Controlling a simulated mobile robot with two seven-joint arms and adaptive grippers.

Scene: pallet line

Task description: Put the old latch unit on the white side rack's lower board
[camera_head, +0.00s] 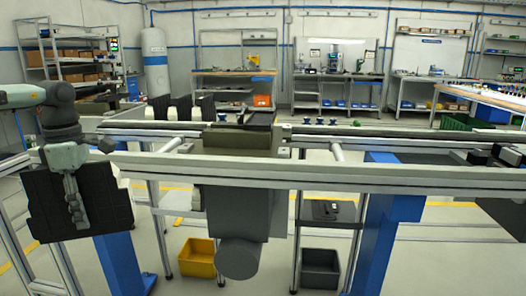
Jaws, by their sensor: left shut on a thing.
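My left gripper (72,190) comes in from the left and is shut on a black, boxy unit (108,200), which I take to be the old latch unit. The unit hangs upright in front of the line's rails at the left, clear of the floor. The gripper's grey fingers cover part of its front face. I cannot pick out the white side rack or its lower board with certainty. My right gripper is not in view.
Aluminium conveyor rails (330,175) cross the view, with a dark motor housing (240,210) below the middle. A yellow bin (197,258) and a grey bin (320,268) stand on the floor. A small dark shelf (325,212) sits under the rails.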

